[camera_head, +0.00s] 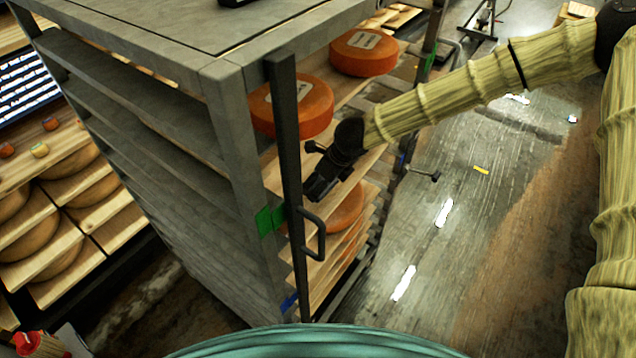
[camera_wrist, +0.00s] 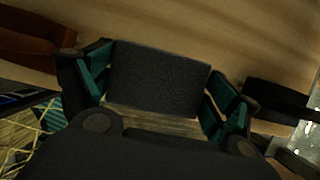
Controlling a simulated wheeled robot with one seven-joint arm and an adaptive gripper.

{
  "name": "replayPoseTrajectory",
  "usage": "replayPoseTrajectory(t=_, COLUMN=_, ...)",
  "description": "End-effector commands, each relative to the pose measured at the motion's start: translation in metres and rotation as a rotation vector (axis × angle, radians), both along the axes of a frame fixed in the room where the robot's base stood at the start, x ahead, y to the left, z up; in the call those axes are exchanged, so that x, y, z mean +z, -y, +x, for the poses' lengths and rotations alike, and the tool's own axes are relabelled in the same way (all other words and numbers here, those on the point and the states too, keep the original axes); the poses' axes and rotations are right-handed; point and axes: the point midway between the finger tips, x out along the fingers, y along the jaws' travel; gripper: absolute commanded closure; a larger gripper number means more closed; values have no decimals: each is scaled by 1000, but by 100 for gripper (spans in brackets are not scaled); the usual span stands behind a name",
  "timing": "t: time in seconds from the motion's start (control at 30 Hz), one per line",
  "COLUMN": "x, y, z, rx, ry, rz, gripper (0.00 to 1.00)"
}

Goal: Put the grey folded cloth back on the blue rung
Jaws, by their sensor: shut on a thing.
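My gripper (camera_head: 314,192) is at the open side of the grey rack, beside the dark upright handle bar. In the wrist view its teal-padded fingers (camera_wrist: 158,92) stand on either side of the dark grey folded cloth (camera_wrist: 158,78) and are shut on it. A wooden board lies behind the cloth. In the head view I cannot tell the cloth from the dark gripper. A blue mark (camera_head: 288,302) shows low on the rack's near post, below a green mark (camera_head: 268,221). The rung at the blue mark is mostly hidden behind the post and bar.
Orange cheese wheels (camera_head: 363,53) sit on the rack's wooden boards, one (camera_head: 300,106) close to my gripper. The dark handle bar (camera_head: 285,150) stands at the rack's near corner. Another shelf of cheeses (camera_head: 28,238) is at left. The floor (camera_head: 470,215) at right is largely clear.

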Motion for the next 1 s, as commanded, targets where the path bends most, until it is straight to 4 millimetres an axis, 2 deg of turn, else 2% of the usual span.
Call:
replayPoseTrajectory(t=0.23, x=-5, y=-8, z=8, rx=0, ry=-1, rz=0, gripper=37)
replayPoseTrajectory(t=0.6, x=-35, y=-8, z=8, rx=1, ry=0, rz=0, gripper=37)
replayPoseTrajectory(t=1.0, x=-39, y=-8, z=8, rx=1, ry=0, rz=0, gripper=37)
